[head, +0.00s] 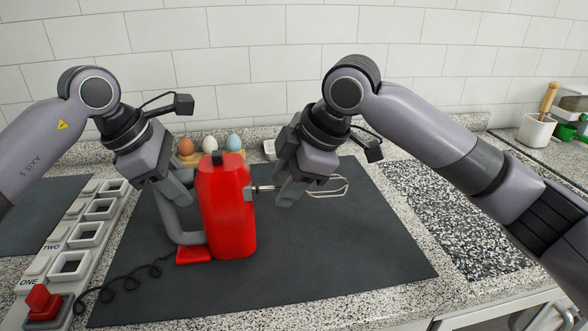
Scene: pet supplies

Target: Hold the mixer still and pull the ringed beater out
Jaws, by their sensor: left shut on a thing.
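The red mixer (226,215) stands on end on the dark mat, its grey handle (183,237) to the left. My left gripper (182,192) is shut on the mixer at the upper part of the handle. A wire beater (330,190) sticks out sideways from the mixer's right side, with its shaft still at the body. My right gripper (288,194) is at the shaft, between the mixer and the wire loops, and covers part of it. Whether its fingers are closed is not clear. I cannot make out a ring mark or a second beater.
A pale rack (88,235) with square openings and a red block (43,303) lie at the left, near the coiled dark cord (125,277). Several eggs (210,145) stand behind the mixer. The dark mat (330,255) is clear at the front right.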

